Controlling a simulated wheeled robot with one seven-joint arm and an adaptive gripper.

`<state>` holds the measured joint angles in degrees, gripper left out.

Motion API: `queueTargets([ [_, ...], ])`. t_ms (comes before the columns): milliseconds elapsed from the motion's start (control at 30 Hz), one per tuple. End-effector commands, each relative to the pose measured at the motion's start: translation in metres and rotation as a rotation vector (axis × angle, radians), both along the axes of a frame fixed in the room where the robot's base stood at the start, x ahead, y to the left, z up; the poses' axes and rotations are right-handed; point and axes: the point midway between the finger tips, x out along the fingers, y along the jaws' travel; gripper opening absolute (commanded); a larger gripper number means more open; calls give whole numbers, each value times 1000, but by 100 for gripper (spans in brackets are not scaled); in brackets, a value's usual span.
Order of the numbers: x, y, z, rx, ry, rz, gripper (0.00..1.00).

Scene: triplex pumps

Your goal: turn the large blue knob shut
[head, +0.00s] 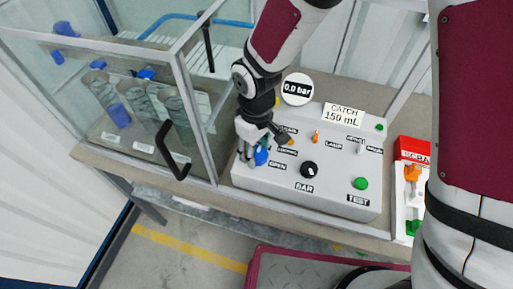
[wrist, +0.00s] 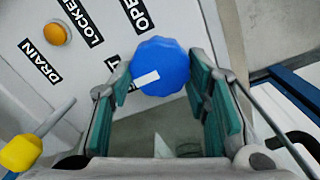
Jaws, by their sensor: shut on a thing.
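The large blue knob (wrist: 165,60) with a white pointer mark sits on the control panel, between the teal-padded fingers of my gripper (wrist: 164,88) in the wrist view. The fingers are closed on its sides. Its white mark lies on the lower left part of its face. In the head view the knob (head: 262,156) is partly hidden by my gripper (head: 250,153), which reaches down at the panel's left end. The labels OPEN and LOCKED, the latter cut off, lie beside the knob in the wrist view.
The grey panel (head: 335,190) also bears a black BAR knob (head: 309,170), a green TEST button (head: 361,183) and an orange DRAIN button (wrist: 57,33). A yellow-tipped lever (wrist: 20,152) is close to my gripper. A glass cabinet with a black handle (head: 172,150) stands left. A red-and-white box (head: 412,150) is right.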

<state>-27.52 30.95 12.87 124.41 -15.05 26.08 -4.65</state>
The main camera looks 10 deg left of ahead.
Motion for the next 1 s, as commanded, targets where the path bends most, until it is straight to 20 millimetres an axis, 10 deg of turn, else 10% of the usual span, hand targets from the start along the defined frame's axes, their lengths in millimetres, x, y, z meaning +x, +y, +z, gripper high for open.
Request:
queueTargets([
  [367, 0, 0, 0, -1, -1, 9, 16],
  [400, 0, 0, 0, -1, -1, 9, 48],
  [500, 0, 0, 0, -1, -1, 8, 64],
  [1000, 1, 1, 21, 3, -4, 6, 64],
])
